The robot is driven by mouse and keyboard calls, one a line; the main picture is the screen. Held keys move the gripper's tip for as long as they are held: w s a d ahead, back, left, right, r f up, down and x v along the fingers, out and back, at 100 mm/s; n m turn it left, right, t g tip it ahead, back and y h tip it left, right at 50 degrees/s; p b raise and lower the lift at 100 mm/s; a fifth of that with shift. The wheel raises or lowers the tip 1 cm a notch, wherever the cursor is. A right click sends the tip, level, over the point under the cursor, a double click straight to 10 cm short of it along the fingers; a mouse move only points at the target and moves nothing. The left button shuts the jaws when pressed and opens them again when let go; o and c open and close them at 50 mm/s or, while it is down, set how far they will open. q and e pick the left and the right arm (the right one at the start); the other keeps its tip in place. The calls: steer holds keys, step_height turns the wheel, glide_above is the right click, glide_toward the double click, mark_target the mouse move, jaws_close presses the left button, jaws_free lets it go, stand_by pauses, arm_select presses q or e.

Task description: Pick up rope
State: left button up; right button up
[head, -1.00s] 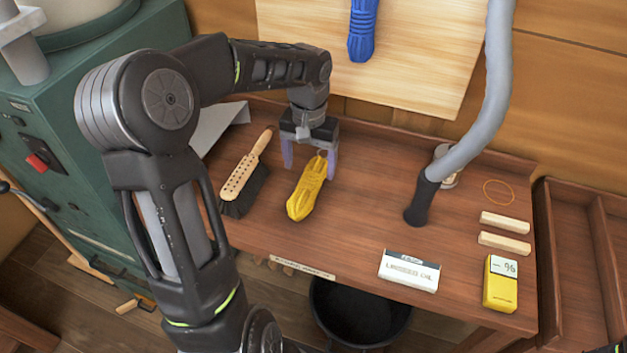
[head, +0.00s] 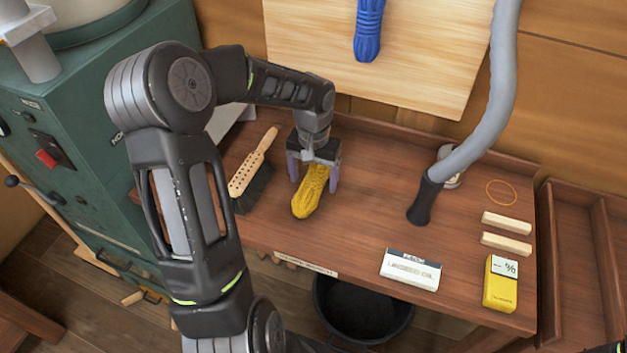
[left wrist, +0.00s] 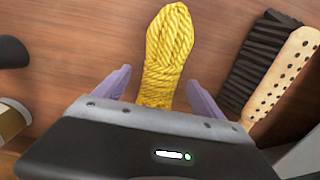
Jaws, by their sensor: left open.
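A bundle of yellow rope (head: 310,198) lies on the wooden bench top in the head view. My left gripper (head: 313,187) is above the rope's far end, with one finger on each side of it. In the left wrist view the rope (left wrist: 167,55) runs between the two open fingers of the left gripper (left wrist: 160,92), and a gap shows on each side. The rope's near part is hidden behind the gripper body there. A blue rope bundle (head: 368,30) hangs on the pale board at the back. My right gripper is not in view.
A wooden brush (head: 254,165) lies just left of the rope; its bristles show in the left wrist view (left wrist: 262,58). A grey hose (head: 470,150) with a black nozzle, a labelled white box (head: 410,269), wooden blocks (head: 506,222) and a yellow meter (head: 500,284) are on the right.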

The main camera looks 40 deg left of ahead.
mark_target(313, 176)
arm_select(q)
steer(key=shift+f, duration=0.95)
steer(key=c, duration=1.7)
step_height(313, 176, up, 10)
steer(key=shift+r+b, duration=0.1)
steer(key=shift+b, duration=0.7)
